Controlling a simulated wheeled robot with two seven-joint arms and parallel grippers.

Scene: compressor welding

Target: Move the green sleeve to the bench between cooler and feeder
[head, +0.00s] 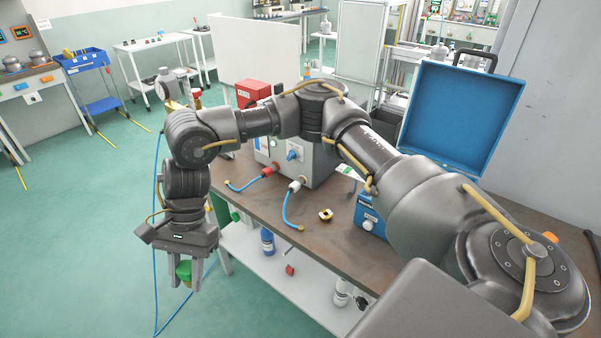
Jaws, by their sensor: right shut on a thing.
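My right gripper (185,278) hangs pointing down at the left, in front of the bench's left end and out over the floor. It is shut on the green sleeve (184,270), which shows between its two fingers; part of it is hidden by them. The brown-topped bench (335,240) is to the right of the gripper. A grey machine (318,160) with a blue knob stands on it, partly behind my right arm. A small blue box (368,214) stands further right. I cannot tell which is the cooler or feeder. My left gripper is not in view.
Blue hoses (288,212) run from the machine onto the bench. A small yellow-and-black part (325,214) lies on the bench top. An open blue case (460,115) stands at the back right. A lower shelf (270,265) holds a blue bottle (267,241).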

